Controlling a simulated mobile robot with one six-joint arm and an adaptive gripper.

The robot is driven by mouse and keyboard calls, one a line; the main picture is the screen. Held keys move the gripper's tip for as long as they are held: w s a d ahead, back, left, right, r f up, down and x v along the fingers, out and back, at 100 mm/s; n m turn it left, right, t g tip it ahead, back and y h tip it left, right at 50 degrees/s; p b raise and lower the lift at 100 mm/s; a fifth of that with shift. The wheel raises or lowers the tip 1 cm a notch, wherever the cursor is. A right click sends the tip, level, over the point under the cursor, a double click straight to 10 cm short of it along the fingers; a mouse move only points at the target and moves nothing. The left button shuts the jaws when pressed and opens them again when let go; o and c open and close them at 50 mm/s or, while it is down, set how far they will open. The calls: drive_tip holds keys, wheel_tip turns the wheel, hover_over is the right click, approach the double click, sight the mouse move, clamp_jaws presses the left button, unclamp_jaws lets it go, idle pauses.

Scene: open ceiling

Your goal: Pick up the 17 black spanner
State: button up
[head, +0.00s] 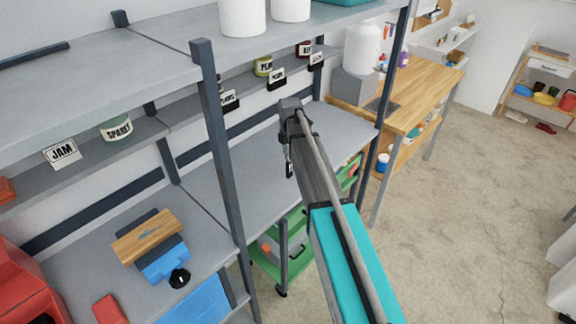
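I cannot make out a black spanner marked 17 for certain in the head view. A long dark bar (35,52) lies along the upper left shelf, cut off by the left edge; I cannot tell what it is. My gripper (289,170) hangs at the far end of my arm, pointing down in front of the middle shelf bay. It is small and dark, partly merged with the wrist, and I cannot tell whether its fingers are open or shut or hold anything.
A grey shelf unit has a dark upright (222,165) left of my arm. The grey middle shelf (235,185) looks bare. A blue vise-like tool with a wooden block (146,237) sits lower left. A wooden workbench (425,88) stands back right. Open floor (470,200) lies right.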

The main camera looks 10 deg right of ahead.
clamp_jaws()
drive_tip(key=shift+r, duration=0.15)
idle(0.5)
drive_tip(key=shift+r+p, duration=0.9)
drive_tip(key=shift+p, duration=0.15)
drive_tip(key=s+r+p, duration=1.1)
drive_tip(key=s, duration=0.3)
drive_tip(key=shift+d, duration=0.2)
drive_tip(key=shift+f, duration=0.1)
